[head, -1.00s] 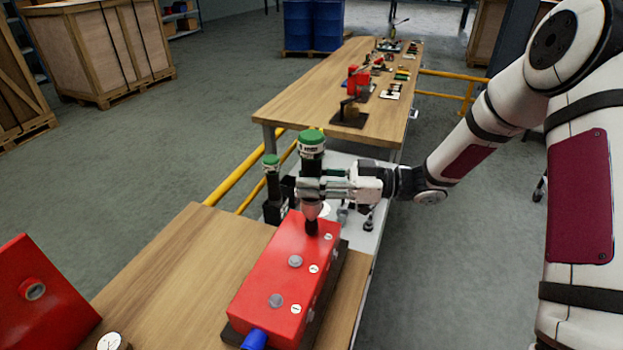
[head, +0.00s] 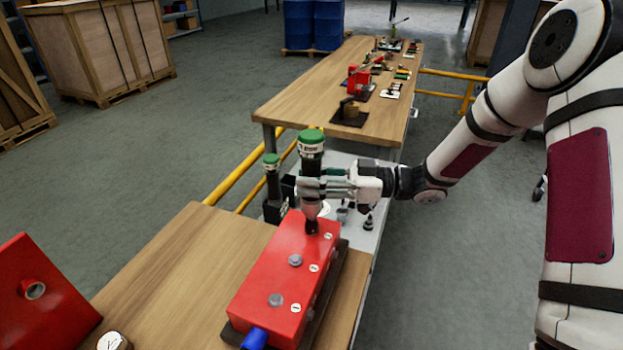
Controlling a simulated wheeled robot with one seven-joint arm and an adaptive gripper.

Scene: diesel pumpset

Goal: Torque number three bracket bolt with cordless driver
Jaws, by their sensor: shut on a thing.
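My gripper (head: 322,189) is shut on the cordless driver (head: 312,158), a black and silver tool with a green cap. The driver stands upright, nose down, over the far end of the red bracket block (head: 270,278). Its dark socket (head: 312,226) meets the top of the block and hides whatever bolt is under it. Two grey bolt heads (head: 295,260) and (head: 276,300) show along the block's top, with small white number labels beside them, too small to read.
A second green-capped tool (head: 272,185) stands behind the block, left of my gripper. A red part (head: 40,295) and a round dial (head: 112,341) lie at left on the wooden bench (head: 190,265). A yellow rail (head: 232,182) runs behind. Another bench (head: 300,98) stands farther back.

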